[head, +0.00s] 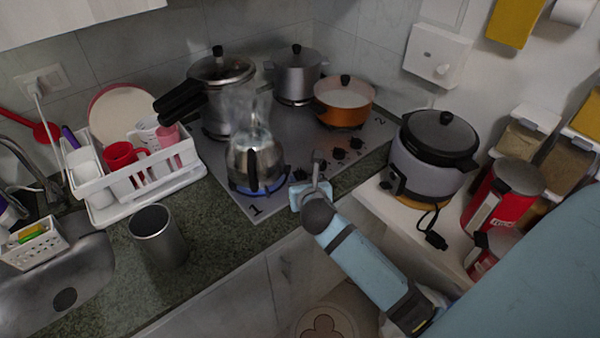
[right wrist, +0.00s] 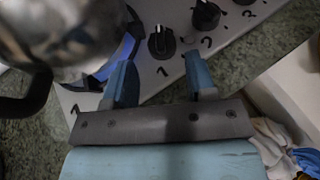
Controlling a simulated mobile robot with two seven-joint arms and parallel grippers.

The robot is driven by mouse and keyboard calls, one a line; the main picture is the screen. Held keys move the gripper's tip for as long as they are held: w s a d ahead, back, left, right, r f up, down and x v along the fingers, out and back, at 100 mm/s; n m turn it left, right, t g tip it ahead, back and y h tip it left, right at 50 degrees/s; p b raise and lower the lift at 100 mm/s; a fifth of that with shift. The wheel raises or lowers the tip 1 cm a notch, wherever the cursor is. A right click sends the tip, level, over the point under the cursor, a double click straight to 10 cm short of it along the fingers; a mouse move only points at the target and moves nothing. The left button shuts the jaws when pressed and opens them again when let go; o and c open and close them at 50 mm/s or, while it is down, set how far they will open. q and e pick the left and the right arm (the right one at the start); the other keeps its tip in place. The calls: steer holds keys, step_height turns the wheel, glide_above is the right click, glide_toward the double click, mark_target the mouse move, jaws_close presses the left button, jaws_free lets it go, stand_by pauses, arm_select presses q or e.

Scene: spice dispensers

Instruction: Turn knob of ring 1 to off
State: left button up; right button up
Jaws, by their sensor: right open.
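Ring 1 is the front burner, marked by a "1" on the steel hob (head: 256,209). A blue flame (head: 245,189) burns there under a glass-and-metal kettle (head: 254,160), and it glows beside the pot in the right wrist view (right wrist: 115,56). A black knob (right wrist: 161,42) with a pale pointer line stands just beyond and between my right gripper's fingertips (right wrist: 160,63). The fingers are apart and look clear of the knob. In the head view my right gripper (head: 313,188) is at the hob's front edge, beside the knob nearest ring 1 (head: 299,174). My left gripper is not seen.
More black knobs (head: 338,153) run along the hob edge; one is close to the right finger (right wrist: 205,14). An orange pan (head: 343,108) and steel pots stand behind. A rice cooker (head: 428,165) is on the right shelf. A metal cup (head: 157,236) stands on the counter.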

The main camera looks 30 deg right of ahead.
mark_target(300, 171)
steer(key=x, duration=0.6)
steer(key=shift+w+f, duration=0.15)
steer(key=shift+c, duration=0.2)
